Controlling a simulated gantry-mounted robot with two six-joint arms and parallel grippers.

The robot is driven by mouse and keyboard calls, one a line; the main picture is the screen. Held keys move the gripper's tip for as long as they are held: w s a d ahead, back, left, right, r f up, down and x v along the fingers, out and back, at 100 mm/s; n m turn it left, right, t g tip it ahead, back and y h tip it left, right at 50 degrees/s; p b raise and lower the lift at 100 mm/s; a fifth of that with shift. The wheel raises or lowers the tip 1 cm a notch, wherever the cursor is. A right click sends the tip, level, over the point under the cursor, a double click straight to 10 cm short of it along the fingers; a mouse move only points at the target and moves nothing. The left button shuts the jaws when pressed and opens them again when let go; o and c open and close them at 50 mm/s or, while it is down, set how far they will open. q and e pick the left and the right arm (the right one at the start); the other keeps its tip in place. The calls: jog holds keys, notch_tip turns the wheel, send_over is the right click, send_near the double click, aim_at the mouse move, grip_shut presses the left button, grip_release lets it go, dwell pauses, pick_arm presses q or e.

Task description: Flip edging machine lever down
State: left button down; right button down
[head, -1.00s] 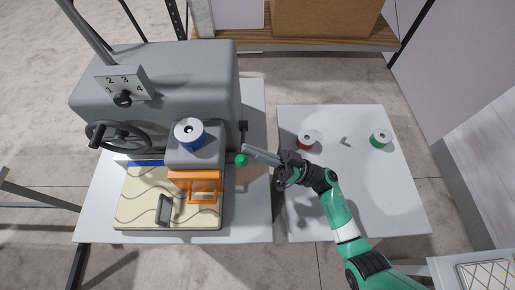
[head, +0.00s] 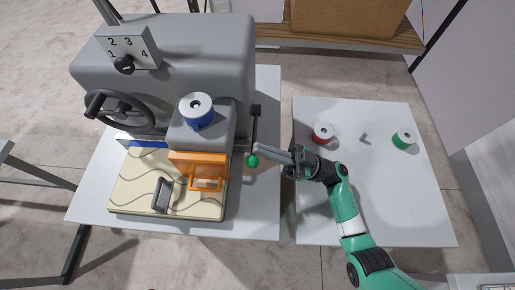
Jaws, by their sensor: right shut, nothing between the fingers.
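The edging machine (head: 190,50) is a large grey machine on the left table. Its lever (head: 253,130) is on the machine's right side, a dark thin rod with a green ball knob (head: 252,161) at its near end and a black mount at its far end. My right gripper (head: 259,149) is shut and empty, its fingertips pointing left right beside the rod, just above the green knob in the picture. I cannot tell whether they touch it. My left gripper is out of view.
The machine also carries a handwheel (head: 118,112), a numbered dial (head: 124,65), a blue spool (head: 197,111) and an orange guard (head: 197,160) over the quilted fabric (head: 132,190). The right table (head: 405,215) holds a red spool (head: 322,134) and a green spool (head: 403,139).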

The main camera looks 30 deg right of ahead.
jog(key=shift+f, duration=0.55)
jog(key=shift+d+f, duration=0.1)
dwell(0.3)
jog(key=s+d, duration=0.6)
jog(key=d, duration=0.5)
jog(key=shift+s+f+p, duration=0.25)
jog(key=shift+s+p, duration=0.05)
